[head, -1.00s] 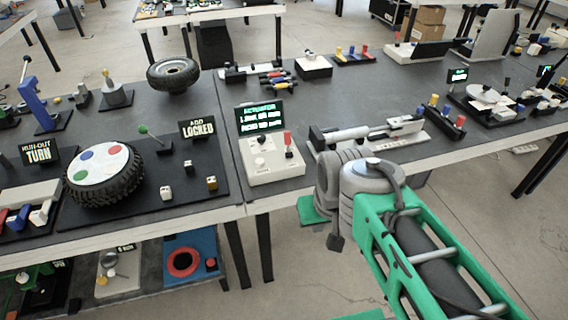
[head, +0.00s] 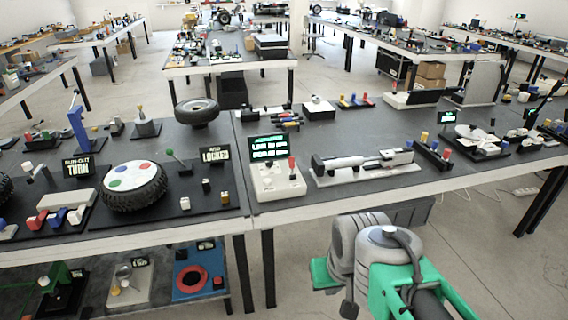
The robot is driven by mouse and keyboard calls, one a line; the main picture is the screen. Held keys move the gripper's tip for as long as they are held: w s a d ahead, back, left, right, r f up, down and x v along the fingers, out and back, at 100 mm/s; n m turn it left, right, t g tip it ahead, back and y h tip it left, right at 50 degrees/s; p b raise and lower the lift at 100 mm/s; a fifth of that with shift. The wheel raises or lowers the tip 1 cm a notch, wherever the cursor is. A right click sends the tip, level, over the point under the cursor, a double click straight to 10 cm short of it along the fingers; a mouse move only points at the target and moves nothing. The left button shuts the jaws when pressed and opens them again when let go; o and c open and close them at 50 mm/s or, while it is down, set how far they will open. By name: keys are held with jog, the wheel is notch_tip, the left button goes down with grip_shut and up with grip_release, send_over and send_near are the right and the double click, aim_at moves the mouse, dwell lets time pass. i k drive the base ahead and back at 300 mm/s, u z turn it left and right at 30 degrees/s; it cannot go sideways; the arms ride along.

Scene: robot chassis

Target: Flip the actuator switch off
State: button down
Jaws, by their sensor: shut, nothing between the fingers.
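The actuator unit is a white box (head: 278,187) near the front edge of the dark table, right of the table seam. A small dark screen with green text (head: 268,148) stands at its back; the text is too blurred to read in full. A red-tipped switch lever (head: 291,165) stands up on the box's right side, and I cannot tell its on or off position. My grey and green arm is at the lower right, in front of the table and apart from the box. My gripper's fingers do not show.
A grey-white cylinder device (head: 362,163) lies just right of the box. A wheel (head: 134,187) and a "LOCKED" sign (head: 215,155) stand to the left. The table's front edge (head: 340,197) lies between my arm and the box. Clear floor is at the right.

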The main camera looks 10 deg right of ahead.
aim_at(291, 159)
jog(key=u, duration=0.4)
jog(key=i, duration=0.85)
jog(key=u, duration=1.05)
jog(key=i, duration=0.4)
jog(key=u, duration=0.3)
